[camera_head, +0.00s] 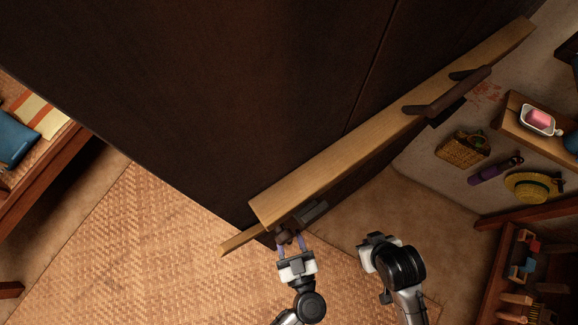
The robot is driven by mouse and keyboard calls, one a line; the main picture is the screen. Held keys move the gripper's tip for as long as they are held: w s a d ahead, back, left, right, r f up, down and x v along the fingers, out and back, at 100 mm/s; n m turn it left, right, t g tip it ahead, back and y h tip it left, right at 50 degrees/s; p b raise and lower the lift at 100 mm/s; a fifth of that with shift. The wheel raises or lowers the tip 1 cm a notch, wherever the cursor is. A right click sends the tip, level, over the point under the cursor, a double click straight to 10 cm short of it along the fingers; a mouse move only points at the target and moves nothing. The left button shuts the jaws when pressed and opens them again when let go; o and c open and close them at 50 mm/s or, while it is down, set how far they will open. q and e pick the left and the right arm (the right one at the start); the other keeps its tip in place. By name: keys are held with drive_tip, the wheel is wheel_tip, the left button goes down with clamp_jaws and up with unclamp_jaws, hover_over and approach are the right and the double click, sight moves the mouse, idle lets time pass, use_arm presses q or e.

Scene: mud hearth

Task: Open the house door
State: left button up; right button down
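The dark brown house door (240,90) fills the upper middle of the head view, seen steeply from above. A long light wooden bar (370,135) runs diagonally across it. A dark knob-like handle (286,237) and a grey plate (314,211) sit below the bar's lower end. My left gripper (290,244) is at the handle, one finger on each side of it. I cannot tell if both fingers press on it. My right gripper (368,252) is to the right, apart from the door, over the floor. Its fingers do not show clearly.
A dark bracket (448,97) stands by the bar's upper end. A woven mat (150,250) covers the floor at left, beside a bed (40,180). On the right wall hang a basket (462,150) and a straw hat (533,186), with a shelf unit (510,260) below.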

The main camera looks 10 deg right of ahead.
use_arm(q)
drive_tip(key=s+d, duration=0.2)
drive_tip(key=s, duration=1.1)
drive_tip(key=shift+s+d+p, duration=0.15)
drive_tip(key=shift+d+p, duration=0.15)
